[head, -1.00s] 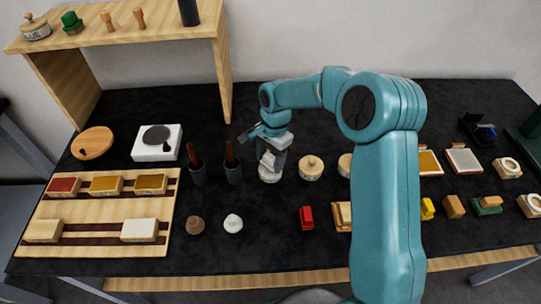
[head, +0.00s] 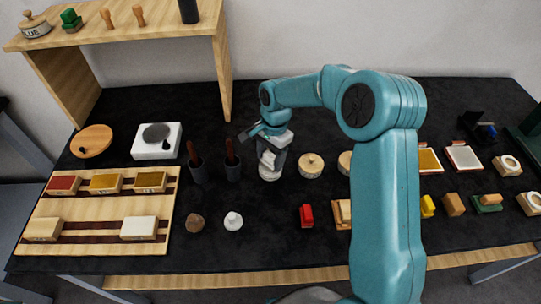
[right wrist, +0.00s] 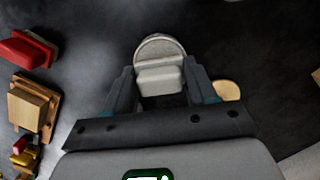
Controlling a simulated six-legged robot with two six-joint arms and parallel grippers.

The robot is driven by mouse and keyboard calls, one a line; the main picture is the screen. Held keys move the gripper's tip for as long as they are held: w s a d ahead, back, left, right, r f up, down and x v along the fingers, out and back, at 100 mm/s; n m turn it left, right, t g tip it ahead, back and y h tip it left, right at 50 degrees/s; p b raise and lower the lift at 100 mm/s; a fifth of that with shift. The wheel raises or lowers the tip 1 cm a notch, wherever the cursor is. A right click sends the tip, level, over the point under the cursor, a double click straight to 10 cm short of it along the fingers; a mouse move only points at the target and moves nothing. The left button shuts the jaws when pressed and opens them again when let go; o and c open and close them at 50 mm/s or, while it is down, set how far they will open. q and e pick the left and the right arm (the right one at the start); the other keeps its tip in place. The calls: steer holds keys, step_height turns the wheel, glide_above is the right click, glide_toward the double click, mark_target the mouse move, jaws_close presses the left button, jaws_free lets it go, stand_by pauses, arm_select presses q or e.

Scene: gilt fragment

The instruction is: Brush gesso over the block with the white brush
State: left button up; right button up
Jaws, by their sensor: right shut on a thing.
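My right gripper (head: 272,152) is above the left-middle of the black table, fingers pointing down. It is shut on a pale stepped piece, which I take to be the white brush (right wrist: 160,76). The brush also shows in the head view (head: 266,158). A round white pot or base (head: 268,174) is directly below it, and in the right wrist view its rim (right wrist: 158,42) shows just beyond the brush. I cannot tell whether they touch. A tan block (head: 346,211) on a wooden base is partly behind my arm; I cannot tell if it is the task's block. My left gripper is out of view.
A red-handled piece (head: 306,215) stands left of the tan block. A lidded pot (head: 311,165) is right of the gripper; two dark cups (head: 233,173) are left. A wooden rack (head: 90,208) holds several blocks. Black tabletop in front of the gripper is clear.

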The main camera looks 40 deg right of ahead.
mark_target(269, 156)
steer(key=shift+f+b, duration=0.35)
steer(key=shift+f, duration=0.1)
stand_by(1.1)
step_height(269, 156, up, 2)
steer(key=shift+p, duration=0.75)
steer(key=shift+r+p, duration=1.7)
steer(key=shift+r, duration=0.95)
steer(key=shift+f, duration=0.1)
